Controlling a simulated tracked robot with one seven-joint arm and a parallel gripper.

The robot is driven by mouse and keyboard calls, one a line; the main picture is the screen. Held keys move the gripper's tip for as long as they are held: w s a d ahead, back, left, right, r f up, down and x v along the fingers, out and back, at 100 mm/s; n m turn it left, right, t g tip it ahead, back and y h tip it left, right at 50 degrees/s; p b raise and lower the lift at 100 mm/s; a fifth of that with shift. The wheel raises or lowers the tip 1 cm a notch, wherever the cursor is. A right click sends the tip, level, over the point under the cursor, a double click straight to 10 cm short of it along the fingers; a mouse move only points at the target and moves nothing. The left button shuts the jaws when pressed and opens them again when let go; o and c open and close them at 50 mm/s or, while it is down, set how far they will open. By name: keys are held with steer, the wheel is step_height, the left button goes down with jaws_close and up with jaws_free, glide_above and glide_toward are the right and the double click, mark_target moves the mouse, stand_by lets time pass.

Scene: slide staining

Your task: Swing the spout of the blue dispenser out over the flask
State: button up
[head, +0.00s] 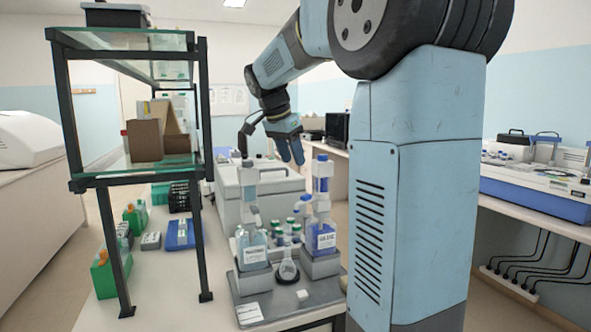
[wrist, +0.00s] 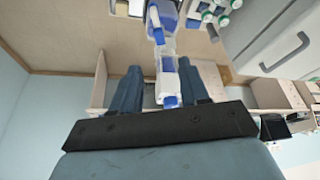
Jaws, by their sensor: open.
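The dispenser with blue parts (head: 322,185) stands upright on a bottle labelled in blue at the right of the grey tray in the head view. In the wrist view, its white and blue head (wrist: 167,62) lies in line with the gap between my fingers. The small clear flask (head: 287,268) stands on the tray's front middle, left of that bottle. My gripper (head: 291,158) is open, with its fingers pointing down, above and left of the dispenser's top. The wrist view shows my gripper (wrist: 159,70) with both fingers apart; I cannot tell whether either touches the dispenser.
A second dispenser bottle (head: 251,245) with pale blue liquid stands left of the flask. Several green-capped bottles (head: 290,226) stand behind. The tray (head: 276,301) holds these. A glass shelf rack (head: 205,240) stands at left. A white box-shaped device (head: 275,183) is behind.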

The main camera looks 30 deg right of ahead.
steer(key=shift+s+a+r, duration=0.1)
steer(key=shift+a+r, duration=0.15)
steer(key=shift+r, duration=0.3)
